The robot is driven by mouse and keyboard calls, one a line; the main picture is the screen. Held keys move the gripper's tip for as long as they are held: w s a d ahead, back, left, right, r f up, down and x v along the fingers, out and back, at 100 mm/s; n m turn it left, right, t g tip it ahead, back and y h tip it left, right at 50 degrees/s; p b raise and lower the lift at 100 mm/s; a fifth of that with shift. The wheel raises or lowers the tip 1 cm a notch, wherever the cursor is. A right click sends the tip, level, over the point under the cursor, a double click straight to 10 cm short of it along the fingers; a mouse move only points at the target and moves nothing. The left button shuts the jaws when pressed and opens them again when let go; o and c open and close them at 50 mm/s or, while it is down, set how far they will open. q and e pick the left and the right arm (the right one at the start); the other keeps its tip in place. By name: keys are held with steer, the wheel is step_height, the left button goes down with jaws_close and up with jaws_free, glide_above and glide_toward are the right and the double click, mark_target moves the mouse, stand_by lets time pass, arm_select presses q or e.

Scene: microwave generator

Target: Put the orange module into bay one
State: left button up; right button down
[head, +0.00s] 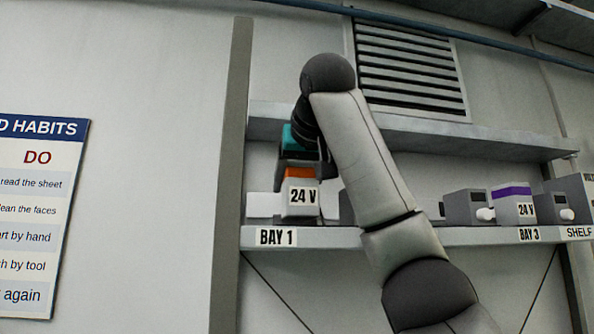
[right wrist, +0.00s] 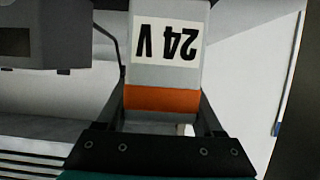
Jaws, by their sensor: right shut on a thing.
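The orange module (head: 300,195) is a light grey block with an orange band and a "24 V" label. It is upright at bay one, just above or on the shelf behind the "BAY 1" label (head: 276,237); I cannot tell whether it touches the shelf. My right gripper (head: 302,165) comes down on it from above and is shut on its orange top. In the right wrist view the module (right wrist: 165,75) appears upside down between the two fingers of my right gripper (right wrist: 165,110). My left gripper is not in view.
A purple-banded "24 V" module (head: 513,205) stands at bay three, between grey boxes on the same shelf (head: 470,236). An upper shelf (head: 500,142) runs above. A vertical post (head: 231,180) stands just left of bay one. A poster (head: 38,210) hangs at far left.

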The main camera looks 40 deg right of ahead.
steer(key=shift+f+b, duration=0.55)
steer(key=shift+f, duration=0.2)
stand_by(0.3)
jaws_free()
